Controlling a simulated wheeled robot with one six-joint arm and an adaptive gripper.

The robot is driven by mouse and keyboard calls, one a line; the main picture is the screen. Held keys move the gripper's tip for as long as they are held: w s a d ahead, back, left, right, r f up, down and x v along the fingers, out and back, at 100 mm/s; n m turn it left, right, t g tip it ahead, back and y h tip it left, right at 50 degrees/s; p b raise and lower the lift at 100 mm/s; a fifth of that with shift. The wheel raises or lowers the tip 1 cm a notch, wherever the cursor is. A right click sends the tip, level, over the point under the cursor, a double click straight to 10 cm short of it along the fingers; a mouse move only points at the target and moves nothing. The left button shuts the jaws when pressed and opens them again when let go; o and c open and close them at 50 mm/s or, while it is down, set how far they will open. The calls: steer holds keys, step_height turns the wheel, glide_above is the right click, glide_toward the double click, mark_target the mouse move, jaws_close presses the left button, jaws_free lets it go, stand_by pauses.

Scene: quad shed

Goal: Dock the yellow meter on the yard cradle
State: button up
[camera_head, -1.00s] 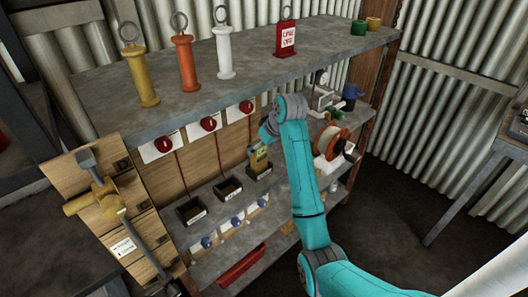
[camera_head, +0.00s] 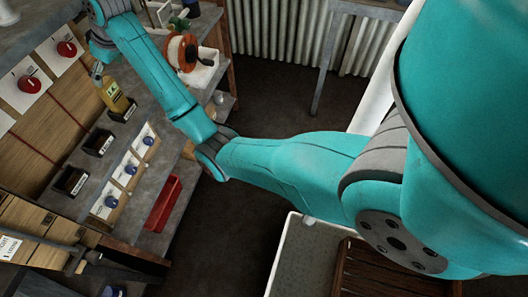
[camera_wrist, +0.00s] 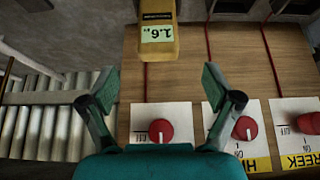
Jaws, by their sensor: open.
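The yellow meter (camera_head: 116,96), with a pale label, stands at a black cradle (camera_head: 124,115) on the middle shelf in the head view. In the wrist view the meter (camera_wrist: 158,45) is upside down at the top, its label reading 1.6". Two other black cradles, a middle one (camera_head: 98,142) and a nearer one (camera_head: 71,181), look empty; their tags are too small to read, so I cannot tell which is the yard cradle. My gripper (camera_wrist: 160,78) is open and empty, its fingers spread either side of the meter's line, apparently short of it.
Red knobs (camera_wrist: 161,131) on white plates line the wooden back panel close to my fingers. Blue knobs (camera_head: 130,169) sit along the shelf front. An orange reel (camera_head: 182,52) stands beyond my arm. A red tray (camera_head: 162,204) lies lower. Dark floor (camera_head: 235,225) is open in front.

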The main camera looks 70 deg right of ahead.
steer(key=s+a+f+t, duration=0.1)
steer(key=s+a+f, duration=0.25)
steer(key=f, duration=0.65)
steer(key=s+a+f+t, duration=0.1)
steer(key=s+a+f, duration=0.3)
steer(key=f, duration=0.5)
steer(key=s+a+f+t, duration=0.1)
steer(key=s+a+f, duration=0.3)
steer(key=s, duration=0.3)
steer(key=s+a+f+m+t+h, duration=0.1)
steer(key=s+a+f, duration=0.3)
steer(key=s, duration=0.3)
steer(key=s+a+f+t, duration=0.1)
steer(key=s+a+f, duration=0.2)
steer(key=s, duration=0.5)
steer(key=s+a+r+t, duration=0.1)
steer(key=s+a+r, duration=0.1)
steer(key=s+r, duration=0.5)
steer(key=s+a+r+t, duration=0.2)
steer(key=s+r, duration=0.6)
steer(key=s, duration=1)
steer(key=shift+s+a+r+n+t+y, duration=0.3)
steer(key=shift+s+a+y, duration=0.1)
steer(key=shift+a, duration=0.3)
